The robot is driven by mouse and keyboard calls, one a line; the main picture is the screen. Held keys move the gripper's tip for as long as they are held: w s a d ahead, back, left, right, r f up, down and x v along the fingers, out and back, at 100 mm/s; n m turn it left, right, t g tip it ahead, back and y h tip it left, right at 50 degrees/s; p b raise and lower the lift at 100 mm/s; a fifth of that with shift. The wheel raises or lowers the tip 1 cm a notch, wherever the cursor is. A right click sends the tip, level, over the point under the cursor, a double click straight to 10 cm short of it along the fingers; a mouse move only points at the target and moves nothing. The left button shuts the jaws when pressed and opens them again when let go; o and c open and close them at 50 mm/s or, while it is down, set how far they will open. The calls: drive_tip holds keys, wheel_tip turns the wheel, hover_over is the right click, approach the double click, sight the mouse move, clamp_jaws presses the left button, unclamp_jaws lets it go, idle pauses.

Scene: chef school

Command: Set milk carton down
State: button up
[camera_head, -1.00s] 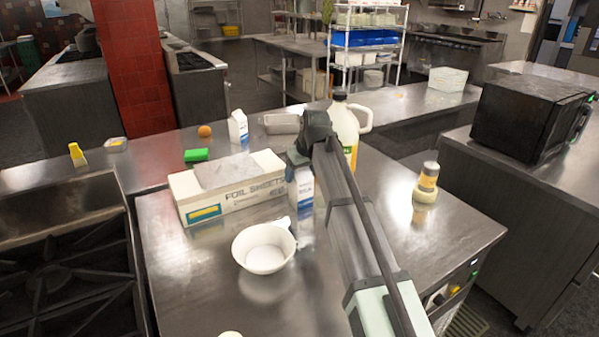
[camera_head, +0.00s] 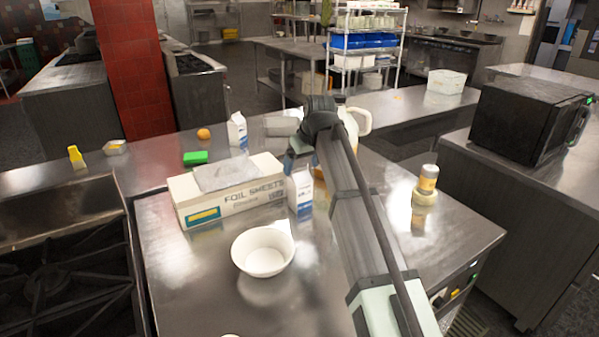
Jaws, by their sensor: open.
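A white and blue milk carton (camera_head: 301,195) stands upright on the steel counter (camera_head: 200,270), just right of the foil sheets box (camera_head: 235,200). My gripper (camera_head: 291,162) is at the top rear of this carton in the picture, partly behind it. It is open; the fingers are small and partly hidden, and I see a gap to the carton only poorly. A second white and blue carton (camera_head: 237,131) stands farther back, behind the foil box.
A white bowl (camera_head: 262,252) sits in front of the carton. A jug (camera_head: 355,122) is partly hidden behind my arm. A shaker-like bottle (camera_head: 427,182) stands at right. A green block (camera_head: 195,158) and an orange item (camera_head: 203,134) lie at back left.

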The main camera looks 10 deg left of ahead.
drive_tip(key=v, duration=0.6)
drive_tip(key=shift+r, duration=0.35)
drive_tip(key=shift+s+d, duration=0.1)
